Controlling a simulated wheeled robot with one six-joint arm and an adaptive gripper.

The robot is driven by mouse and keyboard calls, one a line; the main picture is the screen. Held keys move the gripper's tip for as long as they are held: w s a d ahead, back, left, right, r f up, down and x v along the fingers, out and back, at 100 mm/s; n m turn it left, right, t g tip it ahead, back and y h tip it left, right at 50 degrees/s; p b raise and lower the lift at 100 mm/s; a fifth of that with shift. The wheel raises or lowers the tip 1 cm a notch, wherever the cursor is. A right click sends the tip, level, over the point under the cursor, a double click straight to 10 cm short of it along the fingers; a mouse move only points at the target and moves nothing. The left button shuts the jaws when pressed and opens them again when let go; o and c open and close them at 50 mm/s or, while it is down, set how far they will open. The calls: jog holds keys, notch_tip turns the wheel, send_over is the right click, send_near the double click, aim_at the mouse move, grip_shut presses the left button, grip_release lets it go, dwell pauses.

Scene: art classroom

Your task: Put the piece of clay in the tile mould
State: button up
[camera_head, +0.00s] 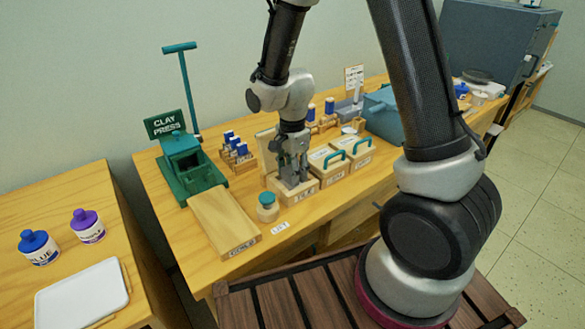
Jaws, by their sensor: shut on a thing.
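My gripper (292,172) points down into an open wooden box (303,196) near the middle of the table. Its fingers are shut at the box's opening, and what is between them is mostly hidden; I take it to be the piece of clay, but I cannot make out its outline. I cannot tell for certain which thing here is the tile mould. A green clay press (190,168) with a "CLAY PRESS" sign stands to the left.
Two lidded boxes with teal handles (340,160) stand right of my gripper. A teal-topped jar (267,207) and a labelled wooden board (224,220) lie to the left. Blue-topped stamps (238,152) stand behind. A side table holds paint bottles (38,248) and a white tray (82,298).

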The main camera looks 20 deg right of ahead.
jog(key=o, duration=1.2)
jog(key=shift+r, duration=4.05)
